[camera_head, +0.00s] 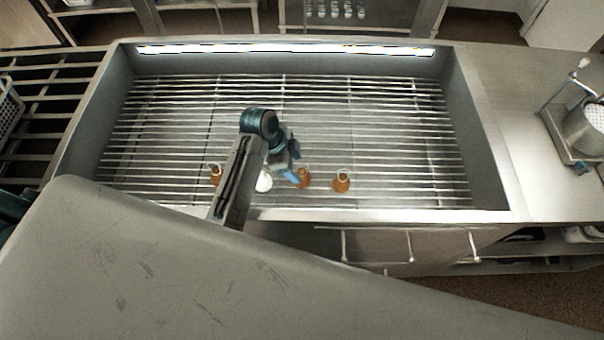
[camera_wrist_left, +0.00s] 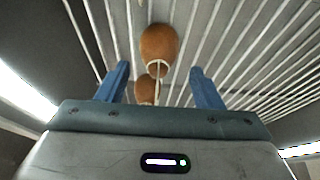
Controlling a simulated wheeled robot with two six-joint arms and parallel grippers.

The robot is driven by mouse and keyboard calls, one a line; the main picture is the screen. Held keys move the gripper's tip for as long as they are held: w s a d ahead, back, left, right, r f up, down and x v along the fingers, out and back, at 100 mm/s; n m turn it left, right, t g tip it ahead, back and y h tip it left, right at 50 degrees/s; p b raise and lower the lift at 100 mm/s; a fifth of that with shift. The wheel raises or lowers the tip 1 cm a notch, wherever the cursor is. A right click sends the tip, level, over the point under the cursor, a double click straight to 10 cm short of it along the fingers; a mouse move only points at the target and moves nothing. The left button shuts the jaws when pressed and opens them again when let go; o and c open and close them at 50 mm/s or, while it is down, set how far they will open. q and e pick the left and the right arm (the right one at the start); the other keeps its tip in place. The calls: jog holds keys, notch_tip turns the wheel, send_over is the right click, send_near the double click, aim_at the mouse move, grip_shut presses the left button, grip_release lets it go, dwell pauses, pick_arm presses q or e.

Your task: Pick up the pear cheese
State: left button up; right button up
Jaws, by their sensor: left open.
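Several brown pear cheeses with pale string loops stand on the slatted rack of the sink. In the head view one (camera_head: 342,182) stands to the right, one (camera_head: 305,179) is right beside my left gripper (camera_head: 294,174), and one (camera_head: 215,177) is farther left, near my arm. In the left wrist view my left gripper (camera_wrist_left: 158,82) has its blue fingers apart. A pear cheese (camera_wrist_left: 158,43) lies ahead of the fingertips, with its string loop between them. Another pear cheese (camera_wrist_left: 144,92) shows lower between the fingers, partly hidden. My right gripper is not in view.
A white rounded object (camera_head: 264,183) stands on the rack just left of my left gripper, partly hidden. The metal sink (camera_head: 487,150) has raised walls around the rack. The rack's right side is clear. A pot-like device (camera_head: 585,130) stands on the right counter.

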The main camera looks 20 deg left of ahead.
pick_arm(q)
jog(key=shift+x, duration=1.25)
jog(key=shift+s, duration=0.15)
jog(key=c, duration=1.1)
notch_tip(320, 180, up, 9)
jog(key=shift+r+b, duration=0.1)
jog(key=shift+b, duration=0.85)
jog(key=shift+r, duration=0.5)
